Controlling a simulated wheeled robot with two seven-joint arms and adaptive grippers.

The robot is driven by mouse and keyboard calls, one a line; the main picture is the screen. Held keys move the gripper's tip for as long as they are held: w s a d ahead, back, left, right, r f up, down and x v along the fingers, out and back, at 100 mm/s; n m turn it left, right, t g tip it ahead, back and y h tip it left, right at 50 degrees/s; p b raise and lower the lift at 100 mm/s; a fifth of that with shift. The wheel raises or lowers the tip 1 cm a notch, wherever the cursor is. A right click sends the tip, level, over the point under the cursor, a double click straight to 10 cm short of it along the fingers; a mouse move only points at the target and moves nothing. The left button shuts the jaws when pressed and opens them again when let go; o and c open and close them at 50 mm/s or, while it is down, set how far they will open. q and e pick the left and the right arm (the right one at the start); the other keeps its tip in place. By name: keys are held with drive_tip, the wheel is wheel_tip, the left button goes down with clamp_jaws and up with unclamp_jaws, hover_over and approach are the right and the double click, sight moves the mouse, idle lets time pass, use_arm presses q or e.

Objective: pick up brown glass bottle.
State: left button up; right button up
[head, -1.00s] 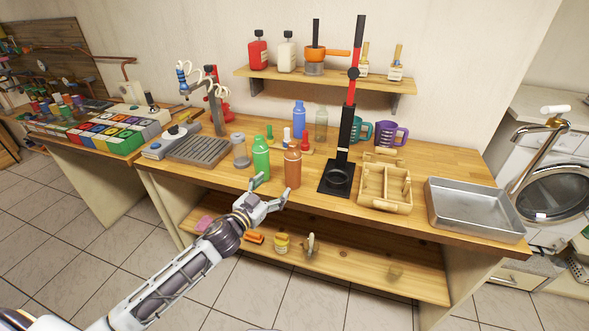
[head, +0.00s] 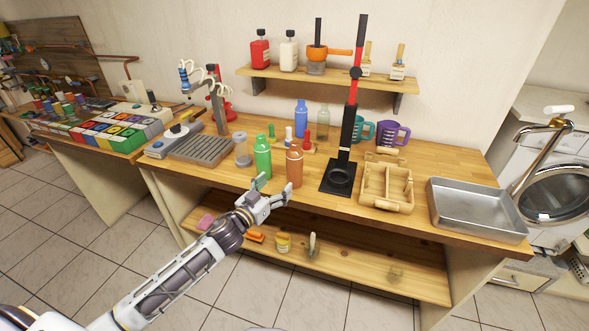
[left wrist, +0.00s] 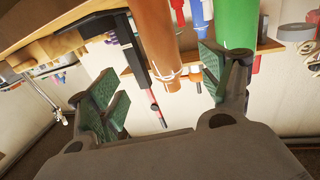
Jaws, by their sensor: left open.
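The brown glass bottle (head: 294,168) stands upright near the front edge of the wooden workbench (head: 228,182). A green bottle (head: 263,158) stands just left of it. My left gripper (head: 274,186) is open and empty at the bench's front edge, just in front of the two bottles. In the left wrist view, the brown bottle (left wrist: 155,40) lies ahead between the two spread fingers, apart from both. The green bottle (left wrist: 237,24) shows there behind the right-hand finger, which hides part of it. My right gripper is not in view.
A black stand with a tall post (head: 342,176) is close on the right, then a wooden caddy (head: 375,199) and a metal pan (head: 475,222). Blue and clear bottles stand behind.

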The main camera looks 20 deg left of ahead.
sight(291, 170)
use_arm(q)
drive_tip(key=shift+x, duration=3.1)
drive_tip(key=shift+w+d, duration=0.2)
drive_tip(key=shift+w, duration=0.7)
drive_tip(key=shift+w+d, duration=0.1)
